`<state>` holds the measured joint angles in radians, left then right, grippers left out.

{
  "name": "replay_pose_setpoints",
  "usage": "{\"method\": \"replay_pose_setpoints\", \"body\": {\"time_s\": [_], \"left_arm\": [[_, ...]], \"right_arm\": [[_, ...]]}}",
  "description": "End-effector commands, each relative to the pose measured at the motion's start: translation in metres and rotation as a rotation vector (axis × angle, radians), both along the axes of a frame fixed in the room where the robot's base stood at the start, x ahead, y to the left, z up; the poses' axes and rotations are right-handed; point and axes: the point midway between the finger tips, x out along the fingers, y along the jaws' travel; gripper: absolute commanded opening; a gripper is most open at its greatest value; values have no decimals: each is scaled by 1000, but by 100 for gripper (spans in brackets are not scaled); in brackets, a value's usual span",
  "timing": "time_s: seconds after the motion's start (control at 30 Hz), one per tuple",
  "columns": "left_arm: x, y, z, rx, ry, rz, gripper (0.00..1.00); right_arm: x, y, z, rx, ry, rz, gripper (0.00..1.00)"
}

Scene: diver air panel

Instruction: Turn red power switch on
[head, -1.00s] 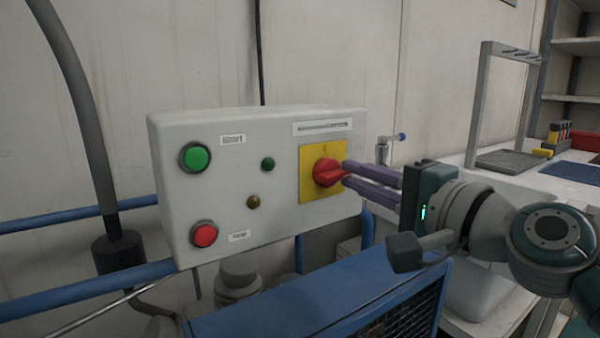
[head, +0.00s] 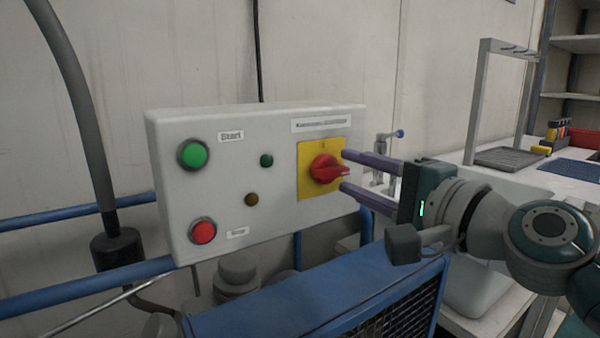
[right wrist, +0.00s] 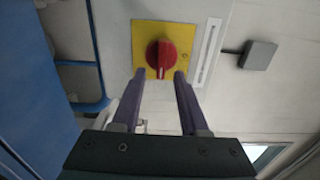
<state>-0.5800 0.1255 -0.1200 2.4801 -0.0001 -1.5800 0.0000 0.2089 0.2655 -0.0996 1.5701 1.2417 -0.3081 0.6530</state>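The red power switch (head: 325,169) is a rotary knob on a yellow plate (head: 309,189), at the right side of a light grey control box (head: 275,220). Its handle points sideways to the right in the head view. My right gripper (head: 343,171) is open, with its purple fingers spread, one above and one below the knob's handle end. In the right wrist view the red knob (right wrist: 160,54) lies just beyond the fingertips, between their lines. The fingers do not appear to press on it. My left gripper is not in view.
The box also carries a green start button (head: 194,155), a red button (head: 203,231) and two small lamps. A blue machine (head: 300,300) stands below it. A bench with a grey rack (head: 508,158) stands at the right.

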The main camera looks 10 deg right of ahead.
Motion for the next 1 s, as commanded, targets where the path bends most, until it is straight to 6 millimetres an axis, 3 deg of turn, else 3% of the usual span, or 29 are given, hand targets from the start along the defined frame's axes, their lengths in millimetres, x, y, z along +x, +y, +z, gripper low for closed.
{"method": "replay_pose_setpoints", "body": {"time_s": [0.3, 0.7, 1.0], "left_arm": [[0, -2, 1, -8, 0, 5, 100], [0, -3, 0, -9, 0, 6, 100], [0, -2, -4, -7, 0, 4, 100]], "right_arm": [[-6, -2, 0, -2, -1, 0, 44], [-72, -26, -1, -4, 2, 1, 44], [-93, -34, 0, -1, 1, 1, 44]]}}
